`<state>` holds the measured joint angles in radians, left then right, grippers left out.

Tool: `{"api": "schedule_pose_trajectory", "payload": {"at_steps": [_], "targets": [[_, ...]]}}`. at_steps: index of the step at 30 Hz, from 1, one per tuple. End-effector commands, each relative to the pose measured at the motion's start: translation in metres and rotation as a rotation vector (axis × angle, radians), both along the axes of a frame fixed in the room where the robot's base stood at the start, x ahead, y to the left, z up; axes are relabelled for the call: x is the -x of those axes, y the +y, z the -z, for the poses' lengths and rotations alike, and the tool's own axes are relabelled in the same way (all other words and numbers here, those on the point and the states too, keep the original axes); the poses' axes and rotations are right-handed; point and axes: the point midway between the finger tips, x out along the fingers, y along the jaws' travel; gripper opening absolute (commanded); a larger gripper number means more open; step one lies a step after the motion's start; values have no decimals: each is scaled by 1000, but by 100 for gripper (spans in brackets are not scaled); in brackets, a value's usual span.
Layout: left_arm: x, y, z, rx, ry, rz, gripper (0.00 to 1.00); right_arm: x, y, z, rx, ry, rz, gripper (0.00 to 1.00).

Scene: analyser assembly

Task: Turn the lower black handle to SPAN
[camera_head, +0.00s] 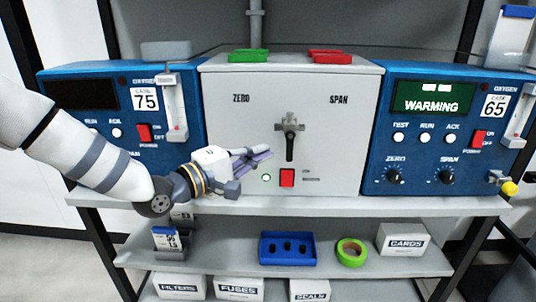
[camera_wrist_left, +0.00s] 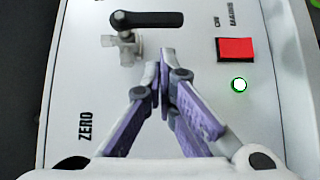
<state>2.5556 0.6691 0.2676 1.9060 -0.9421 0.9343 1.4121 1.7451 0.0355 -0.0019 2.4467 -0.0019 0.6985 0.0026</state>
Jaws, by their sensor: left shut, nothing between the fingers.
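The black handle (camera_head: 290,146) sits on a metal valve at the middle of the grey panel and points straight down. It also shows in the left wrist view (camera_wrist_left: 148,19), running sideways from the metal valve body (camera_wrist_left: 122,48). The ZERO label (camera_head: 241,98) is up and left of it, and the SPAN label (camera_head: 339,99) is up and right. My left gripper (camera_head: 268,153) is shut and empty, left of the handle's lower part. In the left wrist view, its fingertips (camera_wrist_left: 161,78) are apart from the handle. My right gripper is not in view.
A red switch (camera_head: 287,178) and a lit green lamp (camera_head: 266,178) are below the handle. Green (camera_head: 249,56) and red (camera_head: 329,57) blocks lie on top. The lower shelf holds a blue tray (camera_head: 287,260) and green tape (camera_head: 351,265).

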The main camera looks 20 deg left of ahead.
Motion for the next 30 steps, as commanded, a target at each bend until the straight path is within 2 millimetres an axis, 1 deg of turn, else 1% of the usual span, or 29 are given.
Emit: {"api": "schedule_pose_trajectory", "payload": {"at_steps": [1, 3, 6, 18, 24, 30], "targets": [[-2, -7, -3, -1, -4, 2, 0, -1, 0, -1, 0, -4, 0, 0], [-4, -13, -3, -1, -5, 1, 0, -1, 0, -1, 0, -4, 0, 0], [-5, -19, -3, -1, -5, 0, 0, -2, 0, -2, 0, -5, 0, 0], [-6, -20, -2, 3, -5, -2, 0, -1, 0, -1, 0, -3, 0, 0], [-8, -21, 4, 43, -12, -2, 0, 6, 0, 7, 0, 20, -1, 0], [-10, -22, 3, 73, -24, -2, 0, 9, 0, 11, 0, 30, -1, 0]]}}
